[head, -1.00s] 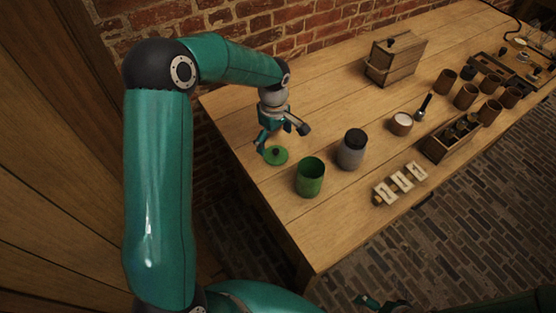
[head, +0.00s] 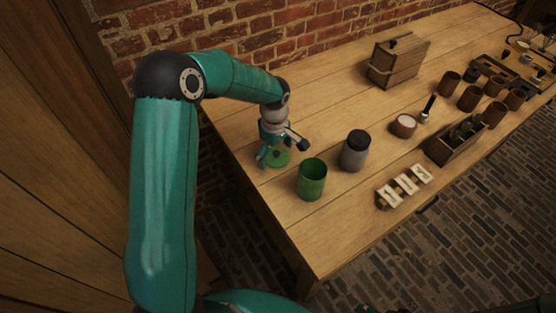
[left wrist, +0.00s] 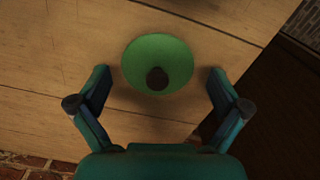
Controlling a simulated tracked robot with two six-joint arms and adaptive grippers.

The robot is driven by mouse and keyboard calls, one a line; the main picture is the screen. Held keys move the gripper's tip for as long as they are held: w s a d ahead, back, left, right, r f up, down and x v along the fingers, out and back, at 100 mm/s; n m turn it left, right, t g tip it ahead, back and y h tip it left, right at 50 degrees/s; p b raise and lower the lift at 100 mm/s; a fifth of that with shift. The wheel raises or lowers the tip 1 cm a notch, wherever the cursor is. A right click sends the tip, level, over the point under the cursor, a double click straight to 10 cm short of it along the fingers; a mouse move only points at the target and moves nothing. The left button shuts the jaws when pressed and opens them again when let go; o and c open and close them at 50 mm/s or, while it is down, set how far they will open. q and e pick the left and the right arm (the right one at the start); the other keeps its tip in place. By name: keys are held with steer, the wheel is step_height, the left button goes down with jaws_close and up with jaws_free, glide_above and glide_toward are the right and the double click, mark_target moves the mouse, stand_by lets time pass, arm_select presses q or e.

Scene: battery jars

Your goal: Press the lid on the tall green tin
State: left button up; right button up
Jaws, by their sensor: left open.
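The tall green tin (head: 312,180) stands upright and open-topped near the left end of the table in the head view. Its round green lid (head: 279,159) with a dark knob lies on the table behind and left of it. My left gripper (head: 280,152) is just above the lid, pointing down, and partly covers it. In the left wrist view the lid (left wrist: 140,60) and its knob (left wrist: 157,78) lie between the spread fingertips of the left gripper (left wrist: 159,80), with nothing held. My right gripper is not in view.
A grey jar with a dark lid (head: 354,152) stands right of the tin. A strip with white labels (head: 404,187) lies near the front edge. A wooden box (head: 398,62), a small bowl (head: 403,125) and several brown cups stand farther right. A brick wall (head: 215,33) runs behind the table.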

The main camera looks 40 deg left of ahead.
mark_target(275, 152)
arm_select(q)
steer(key=shift+c, duration=0.3)
steer(key=c, duration=0.8)
step_height(275, 152, up, 20)
steer(key=p, duration=1.1)
